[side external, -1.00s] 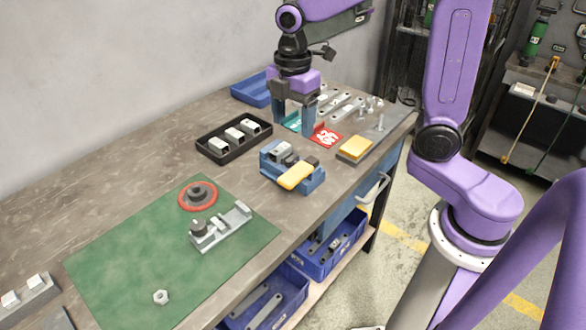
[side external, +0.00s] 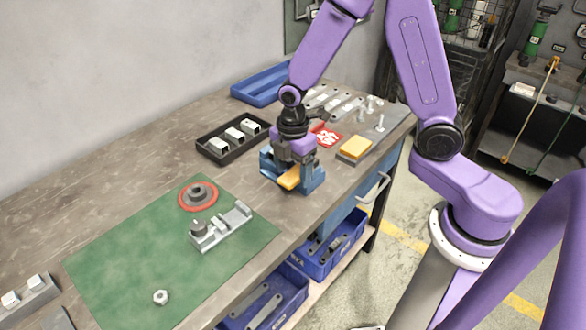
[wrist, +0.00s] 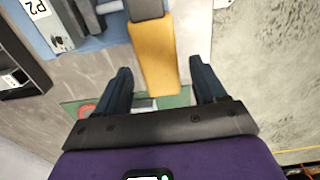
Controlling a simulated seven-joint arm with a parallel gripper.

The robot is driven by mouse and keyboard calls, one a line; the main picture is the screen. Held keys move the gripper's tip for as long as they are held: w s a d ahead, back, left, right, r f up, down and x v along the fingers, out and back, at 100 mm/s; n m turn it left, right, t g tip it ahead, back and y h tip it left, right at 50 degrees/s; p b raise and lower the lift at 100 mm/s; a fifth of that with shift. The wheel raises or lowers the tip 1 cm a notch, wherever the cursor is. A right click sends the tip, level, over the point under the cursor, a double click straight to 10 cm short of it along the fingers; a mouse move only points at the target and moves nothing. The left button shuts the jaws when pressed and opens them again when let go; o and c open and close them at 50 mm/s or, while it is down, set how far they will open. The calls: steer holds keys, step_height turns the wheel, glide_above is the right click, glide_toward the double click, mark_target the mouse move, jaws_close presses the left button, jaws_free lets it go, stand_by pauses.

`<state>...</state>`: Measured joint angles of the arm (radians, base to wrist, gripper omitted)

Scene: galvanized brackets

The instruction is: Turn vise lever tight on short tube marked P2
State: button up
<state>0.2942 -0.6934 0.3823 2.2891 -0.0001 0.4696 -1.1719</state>
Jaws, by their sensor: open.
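The blue vise (side external: 316,181) stands near the table's front edge, partly hidden under my gripper in the side view. Its yellow lever (wrist: 155,60) points toward the bottom of the wrist view and shows as a small yellow piece (side external: 288,181) in the side view. The short grey tube marked P2 (wrist: 42,12) is at the vise, cut by the top left of the wrist view; my gripper hides it in the side view. My gripper (wrist: 160,66) is open, one finger on each side of the lever, with visible gaps between.
A black tray (side external: 212,151) with several tubes stands behind left of the vise. A yellow-topped block (side external: 355,148) and a red marked plate (side external: 326,136) lie to the right. A green mat (side external: 130,260) with a grey fixture (side external: 222,229) is at the left.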

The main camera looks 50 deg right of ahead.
jaws_close()
steer(key=shift+s, duration=0.1)
steer(key=s+d+n, duration=0.6)
steer(key=d+n, duration=0.1)
steer(key=n, duration=1.1)
steer(key=shift+s, duration=0.3)
stand_by(0.3)
stand_by(0.4)
